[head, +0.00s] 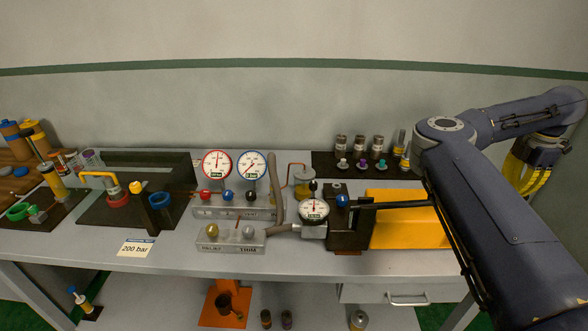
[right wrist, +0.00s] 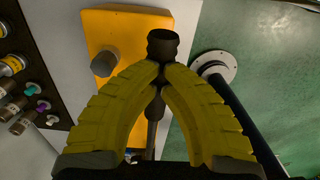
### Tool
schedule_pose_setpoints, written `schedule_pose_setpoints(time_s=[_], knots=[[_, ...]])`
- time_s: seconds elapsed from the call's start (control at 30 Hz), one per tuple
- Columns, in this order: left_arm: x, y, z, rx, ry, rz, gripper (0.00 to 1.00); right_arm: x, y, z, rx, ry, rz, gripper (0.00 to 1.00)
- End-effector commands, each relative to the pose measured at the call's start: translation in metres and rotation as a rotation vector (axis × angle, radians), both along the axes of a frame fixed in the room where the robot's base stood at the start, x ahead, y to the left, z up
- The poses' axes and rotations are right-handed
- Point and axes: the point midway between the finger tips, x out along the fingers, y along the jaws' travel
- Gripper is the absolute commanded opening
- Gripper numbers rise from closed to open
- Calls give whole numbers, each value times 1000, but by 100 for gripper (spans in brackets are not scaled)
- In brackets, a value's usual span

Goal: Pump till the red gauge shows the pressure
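The red-rimmed gauge (head: 217,164) stands at the back of the bench; its needle points roughly straight up, its numbers too small to read. A card (head: 135,248) on the front edge reads "200 bar". The black pump lever (head: 400,205) runs right from the dark pump block (head: 346,236) over an orange-yellow body (head: 405,232), then passes behind my right arm. My right gripper (head: 524,190) is partly hidden by the arm. In the right wrist view its yellow fingers (right wrist: 160,78) close around the dark lever below its knobbed end (right wrist: 163,43). My left gripper is not in view.
A blue-rimmed gauge (head: 252,165) stands beside the red one. A small gauge (head: 314,209) sits by the pump. Red, blue and black knobs line the manifold (head: 235,209); a relief and trim block (head: 230,239) lies in front. Several small bottles (head: 360,145) stand behind the pump.

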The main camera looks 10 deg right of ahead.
Motion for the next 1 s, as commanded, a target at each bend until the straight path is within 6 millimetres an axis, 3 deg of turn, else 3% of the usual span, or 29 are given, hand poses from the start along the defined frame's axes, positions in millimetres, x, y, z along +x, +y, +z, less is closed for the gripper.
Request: schedule_pose_setpoints(time_s=[0.2, 0.63, 1.0], knots=[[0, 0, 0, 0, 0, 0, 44, 1, 3, 27, 0, -3, 2, 0], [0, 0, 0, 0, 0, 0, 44, 2, 7, 46, 0, -2, 0, 0], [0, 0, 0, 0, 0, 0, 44, 4, 20, 93, 1, -3, 1, 0]])
